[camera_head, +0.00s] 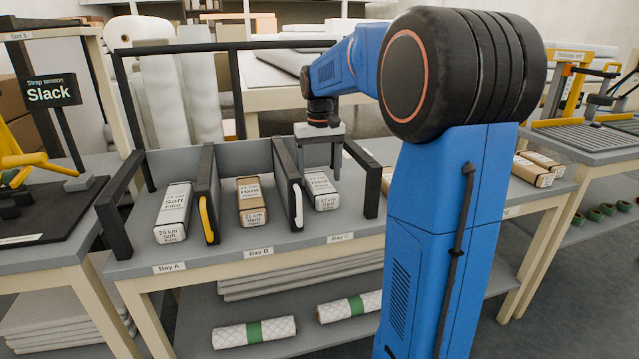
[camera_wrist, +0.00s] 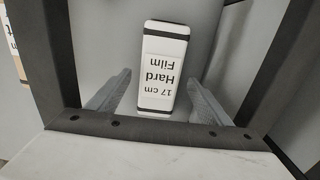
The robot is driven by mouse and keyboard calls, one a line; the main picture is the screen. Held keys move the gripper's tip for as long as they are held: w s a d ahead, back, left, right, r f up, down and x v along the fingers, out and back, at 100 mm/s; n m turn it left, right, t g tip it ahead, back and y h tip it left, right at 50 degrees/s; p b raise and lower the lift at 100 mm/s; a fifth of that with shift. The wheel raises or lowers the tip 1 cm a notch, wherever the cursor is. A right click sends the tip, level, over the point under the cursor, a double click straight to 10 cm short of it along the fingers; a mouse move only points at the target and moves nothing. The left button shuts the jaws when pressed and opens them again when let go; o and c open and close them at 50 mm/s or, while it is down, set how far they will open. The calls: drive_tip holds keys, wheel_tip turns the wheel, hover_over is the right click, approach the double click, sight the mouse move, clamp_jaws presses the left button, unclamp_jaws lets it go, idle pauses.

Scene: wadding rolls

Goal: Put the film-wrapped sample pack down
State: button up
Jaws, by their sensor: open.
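The film-wrapped sample pack (camera_head: 321,190) is a white box labelled "17 cm Hard Film". It lies in Bay C of the grey rack on the table. My gripper (camera_head: 320,176) is above and around the back of it, fingers pointing down. In the wrist view the pack (camera_wrist: 162,65) lies between the two grey fingers of my gripper (camera_wrist: 158,100), with a gap on each side. The gripper is open. Whether the fingertips reach down beside the pack is hard to tell.
Bay A holds a white "24 cm Soft Film" pack (camera_head: 173,212). Bay B holds a brown "21 cm Hard" pack (camera_head: 252,202). Dark dividers with a yellow handle (camera_head: 206,218) and a white handle (camera_head: 297,205) stand between bays. More packs (camera_head: 533,170) lie at the table's right.

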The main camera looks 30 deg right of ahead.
sight(320, 183)
wheel_tip(320, 183, up, 8)
drive_tip(key=shift+r, duration=0.25)
drive_tip(key=shift+s, duration=0.1)
idle(0.5)
